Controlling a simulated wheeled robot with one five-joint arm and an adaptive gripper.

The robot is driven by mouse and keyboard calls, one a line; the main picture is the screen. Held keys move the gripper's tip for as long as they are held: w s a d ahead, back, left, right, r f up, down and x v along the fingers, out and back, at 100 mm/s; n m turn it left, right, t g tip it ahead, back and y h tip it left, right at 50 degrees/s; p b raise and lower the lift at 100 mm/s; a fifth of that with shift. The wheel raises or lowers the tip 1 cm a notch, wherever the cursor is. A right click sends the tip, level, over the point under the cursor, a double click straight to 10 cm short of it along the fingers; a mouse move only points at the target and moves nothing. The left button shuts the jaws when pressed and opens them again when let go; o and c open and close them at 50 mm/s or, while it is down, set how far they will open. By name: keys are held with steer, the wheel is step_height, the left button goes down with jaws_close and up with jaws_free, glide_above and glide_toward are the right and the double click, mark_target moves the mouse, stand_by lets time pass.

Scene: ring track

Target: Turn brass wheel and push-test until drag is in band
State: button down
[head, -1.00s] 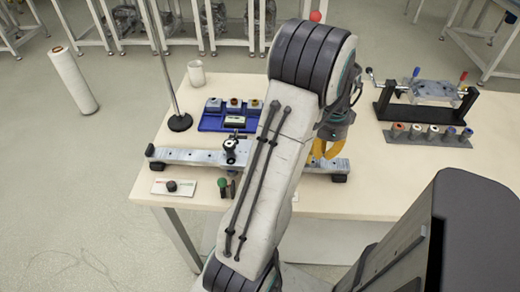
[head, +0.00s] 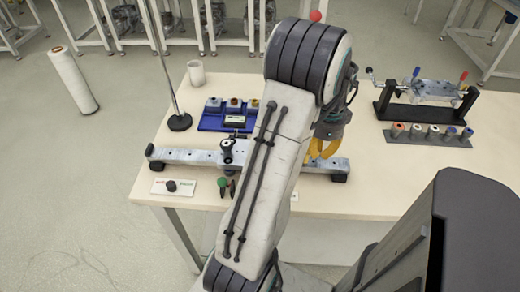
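A pale metal rail (head: 185,155) lies across the front of the table on dark end feet. A carriage with a dark round knob (head: 227,144) sits on it, just left of my arm. I cannot make out a brass wheel; my forearm covers the middle of the rail. My gripper (head: 321,157) points down at the rail's right part, right of the carriage and apart from it. Its yellow fingers look spread and nothing shows between them. Whether they touch the rail I cannot tell.
A blue tray (head: 210,122) with several cups and a small display stands behind the rail. A dark-based stand (head: 180,122) and a white cup (head: 196,73) are at left. A card with a black knob (head: 172,187) lies in front. A crank fixture (head: 425,108) is at right.

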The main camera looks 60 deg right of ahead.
steer(key=shift+w+a+b, duration=0.2)
steer(key=shift+w+a, duration=0.35)
steer(key=shift+w, duration=0.75)
steer(key=shift+w+a+b, duration=0.15)
steer(key=shift+w+a, duration=0.35)
steer(key=shift+w, duration=0.8)
steer(key=shift+w+a+b, duration=0.2)
steer(key=shift+w+a, duration=0.35)
steer(key=shift+w, duration=0.75)
steer(key=shift+w+a, duration=0.1)
steer(key=shift+w, duration=0.2)
steer(key=shift+w+a, duration=0.15)
steer(key=shift+w, duration=0.15)
steer(key=shift+w+a, duration=0.1)
steer(key=shift+w, duration=0.2)
steer(key=shift+w+a, duration=0.35)
steer(key=shift+w, duration=0.45)
steer(key=shift+s+d+r+p, duration=0.3)
steer(key=shift+s+r+p, duration=0.2)
steer(key=shift+s, duration=0.2)
steer(key=shift+s+d+r+p, duration=0.35)
steer(key=shift+s+r, duration=0.15)
steer(key=shift+s, duration=0.2)
steer(key=shift+r, duration=0.15)
steer(key=shift+a+r+p, duration=0.1)
steer(key=shift+r+p, duration=2.75)
steer(key=shift+r, duration=0.55)
